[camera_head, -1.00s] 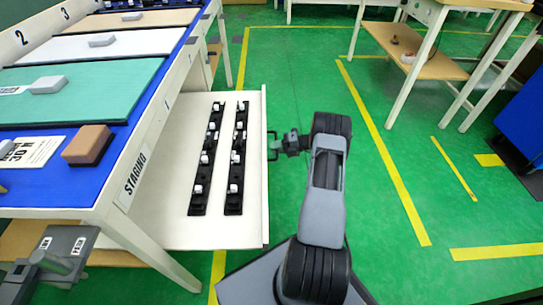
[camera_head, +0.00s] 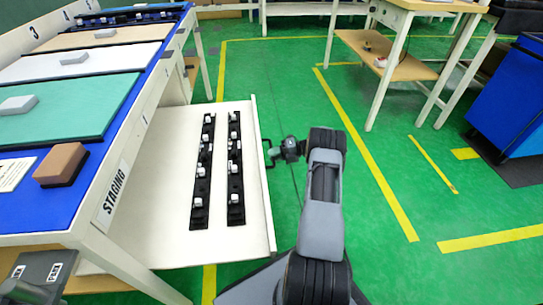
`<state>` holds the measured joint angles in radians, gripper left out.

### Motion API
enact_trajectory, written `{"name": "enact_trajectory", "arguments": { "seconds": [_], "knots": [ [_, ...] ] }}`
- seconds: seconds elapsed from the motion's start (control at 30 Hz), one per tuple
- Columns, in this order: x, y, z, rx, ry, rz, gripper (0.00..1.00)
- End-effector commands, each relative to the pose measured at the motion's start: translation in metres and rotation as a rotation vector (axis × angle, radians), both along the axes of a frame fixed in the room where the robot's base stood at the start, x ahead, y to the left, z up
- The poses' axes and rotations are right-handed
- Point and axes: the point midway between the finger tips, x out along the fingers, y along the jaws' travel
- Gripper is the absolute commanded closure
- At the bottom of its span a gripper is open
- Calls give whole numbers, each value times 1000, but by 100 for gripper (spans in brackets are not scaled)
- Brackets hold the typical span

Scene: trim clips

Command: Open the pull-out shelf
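A small dark bracket handle (camera_head: 266,160) is on the shelf's outer edge. My gripper (camera_head: 274,151) reaches this handle from the right and looks shut around its bar. The fingertips are small in the view, and the exact contact is hard to see.
On the table (camera_head: 60,210) are a brown block (camera_head: 60,164), a teal mat (camera_head: 75,115) and other mats. A grey labelled part (camera_head: 45,270) is at lower left. A workbench (camera_head: 400,75) and a blue cabinet (camera_head: 515,95) stand to the right. Green floor between is clear.

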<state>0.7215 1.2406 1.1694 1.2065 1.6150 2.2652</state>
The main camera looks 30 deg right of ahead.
Motion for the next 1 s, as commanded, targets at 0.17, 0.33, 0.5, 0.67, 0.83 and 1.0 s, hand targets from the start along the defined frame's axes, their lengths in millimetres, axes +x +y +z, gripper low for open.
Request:
{"name": "enact_trajectory", "arguments": {
  "seconds": [0.17, 0.33, 0.5, 0.67, 0.83, 1.0],
  "knots": [
    [2, 6, 0, 1, -1, 9, 62],
    [3, 7, 0, 1, -1, 11, 60],
    [1, 2, 2, 1, -1, 10, 60],
    [-8, -19, 8, 1, -2, 8, 60],
    [-21, -51, 15, 1, -3, 8, 60],
    [-34, -81, 20, 1, -3, 9, 60]
  ]
}}
